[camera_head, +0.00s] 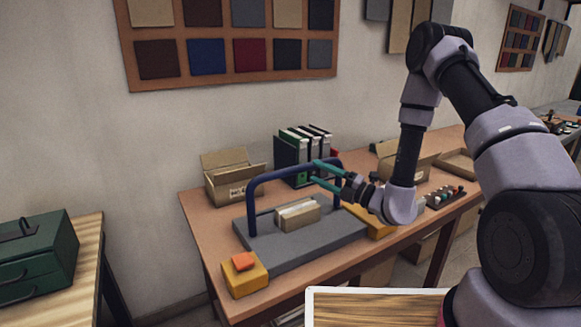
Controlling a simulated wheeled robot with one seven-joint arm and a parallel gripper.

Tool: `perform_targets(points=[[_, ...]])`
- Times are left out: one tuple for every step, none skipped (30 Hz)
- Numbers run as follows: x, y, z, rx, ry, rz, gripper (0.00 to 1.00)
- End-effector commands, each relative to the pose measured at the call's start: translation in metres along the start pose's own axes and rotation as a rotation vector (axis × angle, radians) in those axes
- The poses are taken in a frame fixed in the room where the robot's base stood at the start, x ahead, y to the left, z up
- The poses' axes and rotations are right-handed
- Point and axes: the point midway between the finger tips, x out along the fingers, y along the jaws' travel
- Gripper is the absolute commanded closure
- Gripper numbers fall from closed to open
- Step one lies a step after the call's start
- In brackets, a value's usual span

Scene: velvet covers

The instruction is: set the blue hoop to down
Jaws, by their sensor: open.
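The blue hoop (283,173) stands raised over a grey base (270,250) on the wooden table. Its left leg rises from the base and its top bar runs to the right and away. A light box-like block (297,214) sits on the base under the hoop. My gripper (315,172) has teal fingers, is open and points left at the right part of the hoop's top bar. The upper finger overlaps the bar in the picture. I cannot tell whether it touches. The hoop's right end is partly hidden behind my gripper.
A yellow block with an orange top (244,262) is at the base's front left corner. An open cardboard box (233,180) and binders (292,157) stand behind. A tray of small items (446,196) lies to the right. A green drawer case (36,258) is at far left.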

Motion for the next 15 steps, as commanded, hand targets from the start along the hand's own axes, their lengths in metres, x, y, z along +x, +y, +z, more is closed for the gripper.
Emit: perform_targets(points=[[-0.003, -0.011, 0.002, 0.033, -0.031, -0.011, 0.38], [-0.005, -0.016, 0.003, 0.047, -0.047, -0.015, 0.38], [-0.006, -0.020, 0.004, 0.059, -0.061, -0.019, 0.38], [-0.006, -0.022, 0.004, 0.065, -0.069, -0.021, 0.38], [-0.005, -0.023, 0.005, 0.070, -0.074, -0.022, 0.38], [-0.004, -0.024, 0.005, 0.072, -0.077, -0.023, 0.38], [-0.001, -0.025, 0.005, 0.072, -0.077, -0.023, 0.38], [0.002, -0.024, 0.006, 0.072, -0.077, -0.023, 0.38], [0.007, -0.024, 0.006, 0.071, -0.075, -0.022, 0.38], [0.012, -0.024, 0.006, 0.069, -0.073, -0.021, 0.38], [0.017, -0.024, 0.006, 0.069, -0.074, -0.020, 0.38], [0.025, -0.023, 0.006, 0.069, -0.072, -0.019, 0.38], [0.031, -0.024, 0.007, 0.068, -0.073, -0.020, 0.38], [0.037, -0.024, 0.007, 0.068, -0.071, -0.019, 0.38], [0.045, -0.024, 0.007, 0.068, -0.071, -0.020, 0.38]])
